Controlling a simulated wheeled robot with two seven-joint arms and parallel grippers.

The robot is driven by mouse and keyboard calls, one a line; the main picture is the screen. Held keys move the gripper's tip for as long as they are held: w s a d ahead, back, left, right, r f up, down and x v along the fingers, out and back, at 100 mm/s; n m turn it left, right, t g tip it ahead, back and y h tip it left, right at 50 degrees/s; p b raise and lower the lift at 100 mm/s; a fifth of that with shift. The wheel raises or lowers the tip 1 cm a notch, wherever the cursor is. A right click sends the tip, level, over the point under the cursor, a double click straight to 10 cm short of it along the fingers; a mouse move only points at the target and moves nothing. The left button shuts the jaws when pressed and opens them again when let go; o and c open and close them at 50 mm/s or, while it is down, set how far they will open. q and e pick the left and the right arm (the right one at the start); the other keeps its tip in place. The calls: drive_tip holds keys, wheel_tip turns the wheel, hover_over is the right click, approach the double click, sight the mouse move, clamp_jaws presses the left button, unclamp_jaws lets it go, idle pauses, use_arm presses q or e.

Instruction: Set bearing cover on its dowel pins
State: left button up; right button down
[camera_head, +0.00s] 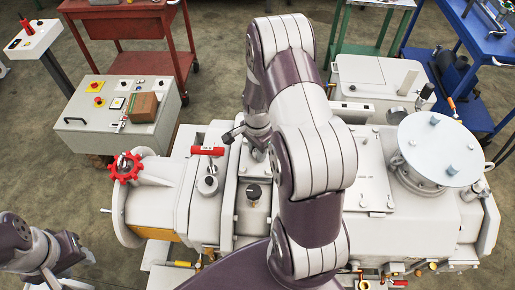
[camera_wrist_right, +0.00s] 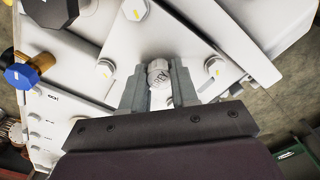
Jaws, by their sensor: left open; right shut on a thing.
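Pale plates with bolt heads lie around and behind the knob. I cannot tell which of these surfaces is the bearing cover, and no dowel pins can be made out. In the head view my right arm reaches down over the middle of the pale pump housing and largely hides its gripper and the spot below. My left gripper (camera_head: 82,268) is open and empty at the lower left, away from the housing.
A red handwheel (camera_head: 126,167) stands at the housing's left end. A round flange plate (camera_head: 440,148) stands on its right part. A grey control box (camera_head: 120,115) is left of it. Red (camera_head: 135,27) and blue (camera_head: 465,80) carts stand behind.

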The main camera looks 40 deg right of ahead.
drive_tip(key=shift+r+p, duration=0.1)
drive_tip(key=shift+p, duration=0.25)
idle(0.7)
drive_tip(key=shift+f+b, duration=0.65)
drive_tip(key=shift+f, duration=0.35)
drive_tip(key=c, duration=0.8)
unclamp_jaws()
wheel_tip(320, 180, up, 13)
drive_tip(key=shift+f+b, duration=0.1)
drive_tip(key=shift+b, duration=0.5)
